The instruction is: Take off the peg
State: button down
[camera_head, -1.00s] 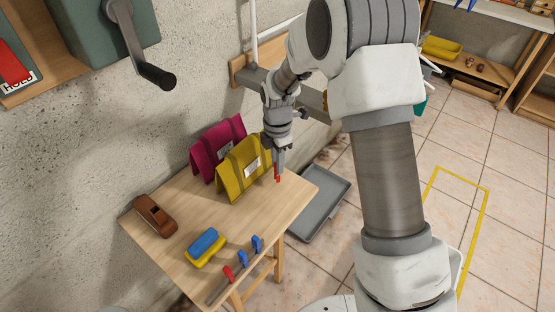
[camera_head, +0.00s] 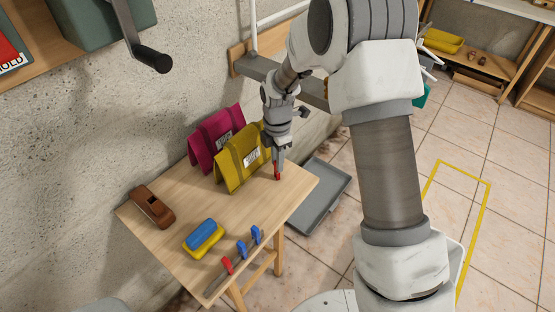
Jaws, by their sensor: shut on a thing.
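My gripper (camera_head: 279,158) points down beside the right end of the yellow bag (camera_head: 242,162). It is shut on a small red peg (camera_head: 277,173), whose lower part shows below the fingertips. The red peg looks apart from the yellow bag, over the table's right part; I cannot tell whether it touches the table. Another red peg (camera_head: 227,265) and two blue pegs, one in the middle (camera_head: 242,250) and one at the right (camera_head: 256,235), stand in a row on a strip along the table's front edge.
The wooden table (camera_head: 200,205) also bears a magenta bag (camera_head: 209,148), a brown wooden plane (camera_head: 153,207) and a blue and yellow block (camera_head: 203,238). A grey tray (camera_head: 320,200) lies on the floor to the right. A crank handle (camera_head: 149,55) juts out at upper left.

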jog(key=c, duration=0.7)
grip_release()
notch_tip(320, 180, up, 18)
jog(key=p, duration=0.2)
jog(key=shift+f+p, duration=0.2)
jog(key=shift+p, duration=0.2)
